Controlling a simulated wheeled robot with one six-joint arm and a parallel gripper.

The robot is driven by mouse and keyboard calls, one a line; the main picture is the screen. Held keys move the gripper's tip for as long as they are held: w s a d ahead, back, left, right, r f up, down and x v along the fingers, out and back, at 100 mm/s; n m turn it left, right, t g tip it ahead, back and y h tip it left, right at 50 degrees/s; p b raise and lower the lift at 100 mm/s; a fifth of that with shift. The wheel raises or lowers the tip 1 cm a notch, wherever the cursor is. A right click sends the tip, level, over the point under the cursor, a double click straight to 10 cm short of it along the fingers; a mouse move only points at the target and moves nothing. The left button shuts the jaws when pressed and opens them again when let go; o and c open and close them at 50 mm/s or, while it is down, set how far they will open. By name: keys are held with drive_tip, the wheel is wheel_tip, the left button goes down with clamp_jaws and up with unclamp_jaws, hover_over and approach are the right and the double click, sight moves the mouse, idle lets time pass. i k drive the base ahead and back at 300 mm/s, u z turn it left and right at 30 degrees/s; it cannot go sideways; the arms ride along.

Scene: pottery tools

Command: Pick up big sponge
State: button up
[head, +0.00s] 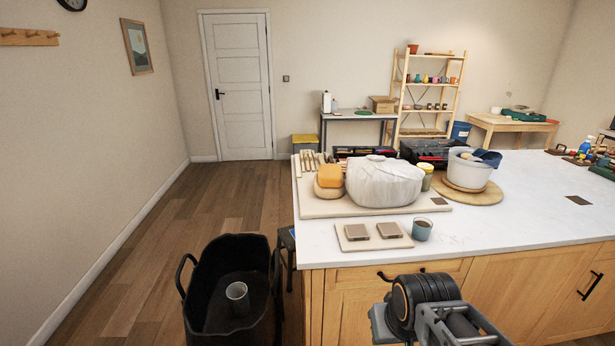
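An orange block that looks like a sponge (330,174) sits at the left end of the island counter. It rests on or just behind a larger, rounded tan piece (327,190), which may also be a sponge; I cannot tell which is the big one. Both are on a pale board (312,207), left of a large white wrapped lump (384,182). Part of my arm shows at the bottom right of centre, in front of the counter and well short of the sponges. My gripper's fingers are not in view.
A grey-white bucket (466,170) stands on a round wooden board, right of the lump. A blue-grey cup (422,230) and a small board with two brown blocks (356,243) are near the front edge. A black tub (212,312) stands on the floor, left of the counter.

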sight(329, 176)
drive_tip(key=i, duration=1.2)
drive_tip(key=u, duration=0.1)
